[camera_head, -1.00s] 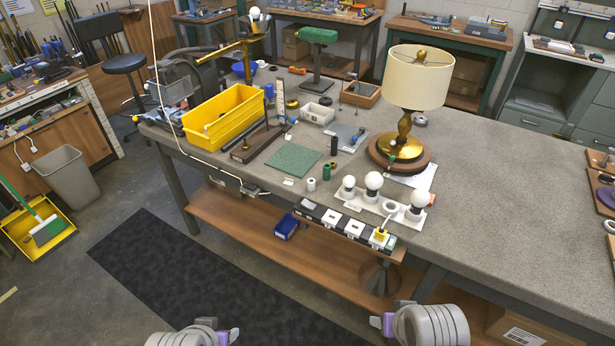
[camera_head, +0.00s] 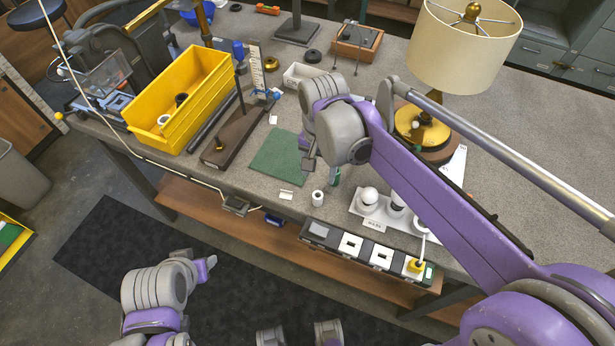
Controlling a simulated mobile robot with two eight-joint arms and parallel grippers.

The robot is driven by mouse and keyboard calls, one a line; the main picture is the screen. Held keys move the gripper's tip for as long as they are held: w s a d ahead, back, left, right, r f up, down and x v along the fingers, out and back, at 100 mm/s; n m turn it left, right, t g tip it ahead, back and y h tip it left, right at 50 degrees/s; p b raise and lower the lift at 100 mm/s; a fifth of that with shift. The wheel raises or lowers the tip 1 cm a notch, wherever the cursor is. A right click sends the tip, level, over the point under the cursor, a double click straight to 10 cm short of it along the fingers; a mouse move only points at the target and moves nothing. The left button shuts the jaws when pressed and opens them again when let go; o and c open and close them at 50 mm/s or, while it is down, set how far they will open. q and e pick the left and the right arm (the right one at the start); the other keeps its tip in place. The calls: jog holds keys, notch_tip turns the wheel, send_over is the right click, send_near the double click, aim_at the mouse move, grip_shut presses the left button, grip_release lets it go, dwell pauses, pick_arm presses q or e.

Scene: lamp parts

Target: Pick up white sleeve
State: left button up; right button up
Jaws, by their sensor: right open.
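The white sleeve (camera_head: 318,198), a small upright white cylinder with a dark hole in its top, stands near the front edge of the workbench. My right gripper (camera_head: 312,163) is open and points down above the bench, just behind the sleeve and apart from it. Its fingers are partly hidden by my wrist.
A green mat (camera_head: 278,157) lies left of my right gripper. A white bulb holder (camera_head: 375,213) and a power strip (camera_head: 366,252) are to the right. A yellow bin (camera_head: 171,133) stands left, and the lamp (camera_head: 463,45) at the back right.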

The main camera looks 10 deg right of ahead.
send_over(318, 195)
jog(key=s, duration=0.1)
notch_tip(318, 195, down, 5)
jog(key=shift+s+a+r, duration=0.1)
jog(key=shift+r, duration=0.1)
jog(key=shift+f, duration=0.6)
jog(key=shift+f+b, duration=0.3)
jog(key=shift+f, duration=2.1)
grip_shut()
